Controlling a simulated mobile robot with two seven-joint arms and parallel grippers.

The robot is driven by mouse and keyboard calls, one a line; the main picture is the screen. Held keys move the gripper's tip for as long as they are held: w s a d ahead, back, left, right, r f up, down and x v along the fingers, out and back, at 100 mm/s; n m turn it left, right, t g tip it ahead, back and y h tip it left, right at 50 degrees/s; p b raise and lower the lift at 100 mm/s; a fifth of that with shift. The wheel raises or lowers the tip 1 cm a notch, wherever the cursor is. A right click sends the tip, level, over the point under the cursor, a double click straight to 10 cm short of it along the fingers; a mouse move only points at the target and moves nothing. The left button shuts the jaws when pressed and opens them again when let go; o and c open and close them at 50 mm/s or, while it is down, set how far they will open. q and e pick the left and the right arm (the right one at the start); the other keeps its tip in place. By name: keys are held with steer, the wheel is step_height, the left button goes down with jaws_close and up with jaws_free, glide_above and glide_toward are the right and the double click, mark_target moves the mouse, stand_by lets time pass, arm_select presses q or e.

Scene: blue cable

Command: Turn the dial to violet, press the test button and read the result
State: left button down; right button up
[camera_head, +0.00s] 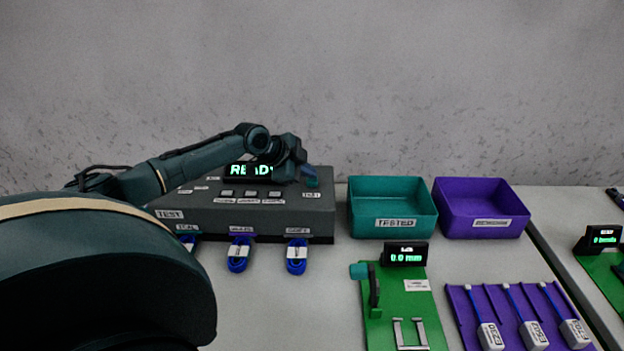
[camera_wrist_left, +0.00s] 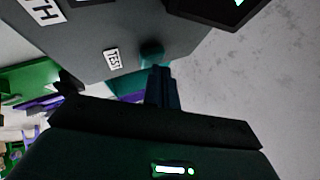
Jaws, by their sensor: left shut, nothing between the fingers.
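The grey test box (camera_head: 270,220) stands at the back left, with a lit display (camera_head: 251,170) that seems to read READY, partly covered by my arm. A TEST label (camera_head: 311,195) is at its right end and also shows in the wrist view (camera_wrist_left: 112,59). Beside that label in the wrist view is a teal button (camera_wrist_left: 152,52). My left gripper (camera_head: 309,174) is shut and empty, its fingertips (camera_wrist_left: 162,72) at or just short of the button; contact cannot be told. I cannot make out the dial. My right gripper is not in view.
Blue cable coils (camera_head: 238,256) (camera_head: 297,258) hang at the box front. To the right are a teal TESTED tray (camera_head: 392,222), a purple tray (camera_head: 480,222), a green gauge board (camera_head: 405,300) reading 0.0 mm, and a purple rack (camera_head: 510,310). Bare table lies between box and gauge.

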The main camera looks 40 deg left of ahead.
mark_target(308, 181)
arm_select(q)
steer(key=shift+f, duration=0.25)
stand_by(0.3)
steer(key=shift+r+p, duration=0.8)
steer(key=shift+r, duration=0.2)
step_height(308, 181, up, 5)
steer(key=p, duration=0.4)
